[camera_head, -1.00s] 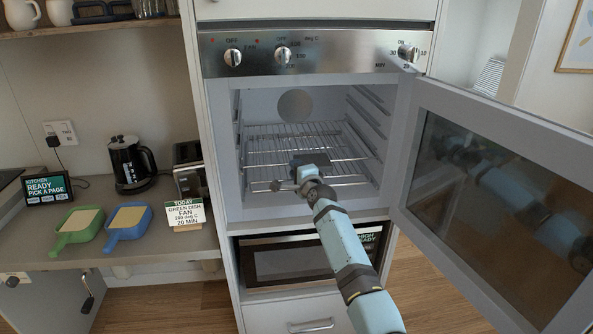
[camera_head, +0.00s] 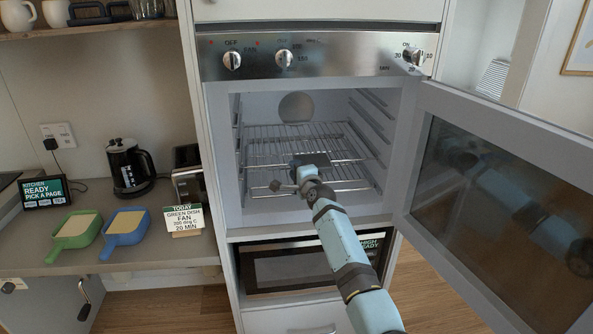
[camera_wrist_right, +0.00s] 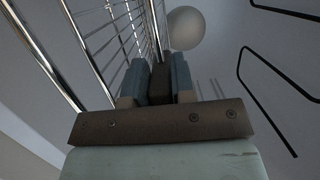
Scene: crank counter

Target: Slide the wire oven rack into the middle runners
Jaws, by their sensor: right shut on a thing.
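The wire oven rack (camera_head: 268,150) lies inside the open oven (camera_head: 232,208), roughly level. It reaches across the cavity between the side walls. My right gripper (camera_head: 309,162) is at its front part and shut on it. In the right wrist view, the fingers (camera_wrist_right: 160,82) are close together, with the wires of the rack (camera_wrist_right: 93,45) running beside them on the left. Side runners (camera_head: 372,122) show on the oven's right wall and as dark bent rods (camera_wrist_right: 262,95) in the wrist view. Which runner level the rack rests on cannot be told. My left gripper is not in view.
The oven door (camera_head: 490,200) hangs open to the right, close to my right arm. A round disc (camera_head: 296,106) is on the oven's back wall. A counter at left holds a green dish (camera_head: 75,229), a blue dish (camera_head: 126,226), a kettle (camera_head: 128,168) and a sign (camera_head: 184,220).

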